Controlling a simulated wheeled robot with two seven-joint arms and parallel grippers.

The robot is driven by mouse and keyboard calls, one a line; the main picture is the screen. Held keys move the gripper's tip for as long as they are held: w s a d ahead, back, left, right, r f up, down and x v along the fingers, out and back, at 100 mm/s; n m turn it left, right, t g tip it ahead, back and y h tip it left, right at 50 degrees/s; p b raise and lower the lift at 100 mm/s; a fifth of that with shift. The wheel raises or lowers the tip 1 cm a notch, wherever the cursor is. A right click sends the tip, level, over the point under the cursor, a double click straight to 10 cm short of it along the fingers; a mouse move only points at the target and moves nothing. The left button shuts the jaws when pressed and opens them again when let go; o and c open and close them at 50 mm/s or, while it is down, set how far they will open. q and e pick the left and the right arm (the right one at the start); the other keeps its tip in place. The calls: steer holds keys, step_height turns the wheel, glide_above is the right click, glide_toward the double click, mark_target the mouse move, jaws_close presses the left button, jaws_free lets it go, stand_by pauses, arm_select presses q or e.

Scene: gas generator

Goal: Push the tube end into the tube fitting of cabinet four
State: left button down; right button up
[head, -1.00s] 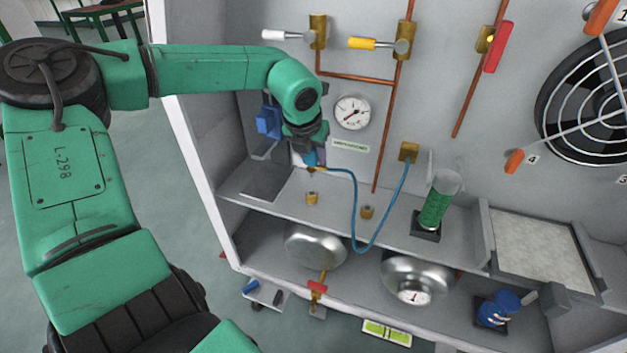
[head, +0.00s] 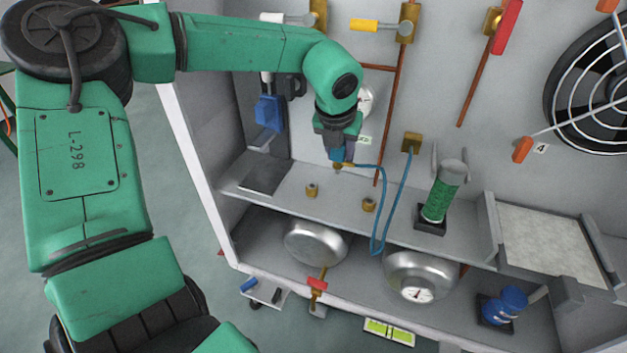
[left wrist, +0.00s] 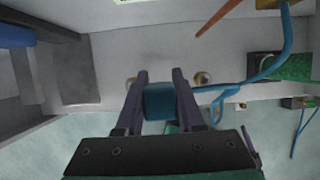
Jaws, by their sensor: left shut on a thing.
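My left gripper (head: 338,152) is shut on the tube end (head: 338,167), a blue piece with a brass tip, above the cabinet shelf. In the left wrist view the blue piece (left wrist: 160,100) sits between the two fingers. The blue tube (head: 379,215) loops from it down over the shelf edge and up to a brass block (head: 412,143) on the back wall. Two brass fittings stand on the shelf, a left fitting (head: 312,190) and a right fitting (head: 369,204). The tube end is apart from both. No label shows which fitting belongs to cabinet four. My right gripper is not in view.
A green-filled cylinder (head: 441,196) stands on the shelf to the right. A dial gauge (head: 366,99) behind my arm is partly hidden. Steel vessels (head: 316,243) sit on the lower level. A blue device (head: 269,112) is on the left wall.

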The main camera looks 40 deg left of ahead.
arm_select(q)
steer(key=shift+w+d+f+b, duration=0.1)
steer(key=shift+w+d+b, duration=0.35)
steer(key=shift+d, duration=0.8)
steer(key=shift+w+d+f+b, duration=0.1)
steer(key=shift+w+d+b, duration=0.3)
steer(key=shift+d, duration=0.9)
steer(key=shift+w+d+f+b, duration=0.1)
steer(key=shift+w+d+b, duration=0.35)
steer(key=shift+d, duration=0.8)
steer(key=shift+f+b, duration=0.5)
steer(key=shift+b, duration=0.1)
